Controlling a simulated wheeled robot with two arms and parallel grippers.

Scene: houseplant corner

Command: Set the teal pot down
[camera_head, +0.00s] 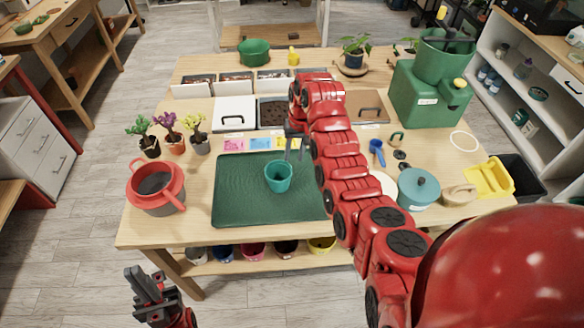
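The teal pot (278,178) stands upright on the dark green mat (238,205) in the middle of the table; it looks empty. My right gripper (296,153) points down just behind and to the right of the pot's rim. Its two grey fingers are apart with nothing seen between them, and it looks clear of the pot. My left gripper (147,276) is low in front of the table's left front corner, open and empty. My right arm hides the mat's right edge.
A red pot with handles (155,190) and several small plants (172,138) stand left of the mat. A teal lidded pot (418,188), a yellow dustpan (490,177) and a green machine (425,95) stand right. The mat's left part is clear.

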